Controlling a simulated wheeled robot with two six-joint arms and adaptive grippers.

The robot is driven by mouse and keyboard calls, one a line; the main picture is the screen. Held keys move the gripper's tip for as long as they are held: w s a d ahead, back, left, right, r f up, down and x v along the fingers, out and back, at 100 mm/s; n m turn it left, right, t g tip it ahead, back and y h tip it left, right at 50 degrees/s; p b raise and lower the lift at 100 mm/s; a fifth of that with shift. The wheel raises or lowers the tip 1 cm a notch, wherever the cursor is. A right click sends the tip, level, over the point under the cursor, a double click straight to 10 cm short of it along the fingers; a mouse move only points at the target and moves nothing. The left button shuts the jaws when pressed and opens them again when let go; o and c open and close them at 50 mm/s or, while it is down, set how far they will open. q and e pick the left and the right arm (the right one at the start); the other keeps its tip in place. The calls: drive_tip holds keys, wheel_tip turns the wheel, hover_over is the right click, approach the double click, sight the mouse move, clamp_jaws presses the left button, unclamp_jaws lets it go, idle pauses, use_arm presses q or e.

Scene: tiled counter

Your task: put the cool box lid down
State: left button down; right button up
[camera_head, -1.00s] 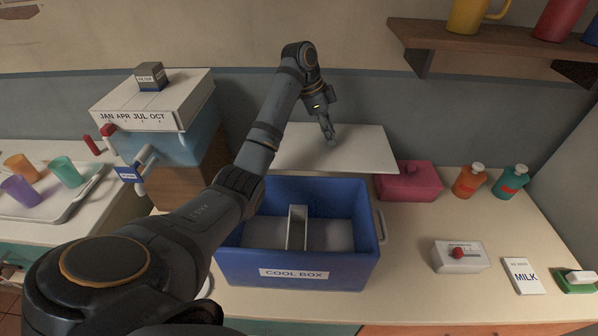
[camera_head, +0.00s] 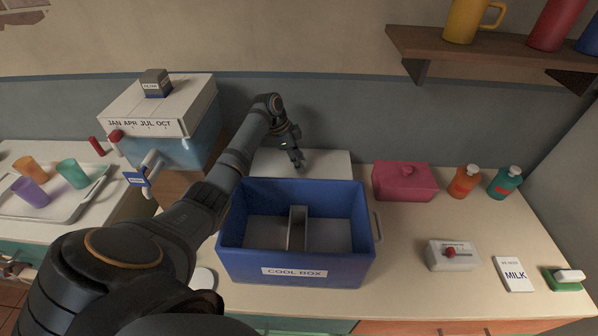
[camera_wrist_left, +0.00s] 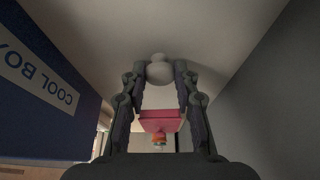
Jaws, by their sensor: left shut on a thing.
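The cool box lid (camera_head: 330,160) is a flat pale panel behind the blue cool box (camera_head: 296,270); the box hides its front part. My left gripper (camera_head: 298,162) is over the lid. In the left wrist view, the left gripper (camera_wrist_left: 160,88) is shut on the lid's round pale knob, and the lid (camera_wrist_left: 215,35) fills much of the top of the picture. The lid looks about level and low over the counter; I cannot tell whether it touches. The cool box is open, with a divider inside. My right gripper is not in view.
A pink box (camera_head: 403,182) stands right of the lid, with orange (camera_head: 464,182) and teal (camera_head: 505,182) bottles beyond. A wooden block and blue container (camera_head: 190,150) stand left. The wall is close behind. Counter between the cool box and the grey switch box (camera_head: 452,256) is clear.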

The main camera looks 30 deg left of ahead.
sight(299, 174)
use_arm(q)
drive_tip(key=shift+f+p, duration=0.3)
drive_tip(key=shift+f, duration=2.75)
drive_tip(key=c, duration=1)
unclamp_jaws()
drive_tip(key=b+v, duration=0.2)
drive_tip(key=v, duration=1)
drive_tip(key=shift+s, duration=0.1)
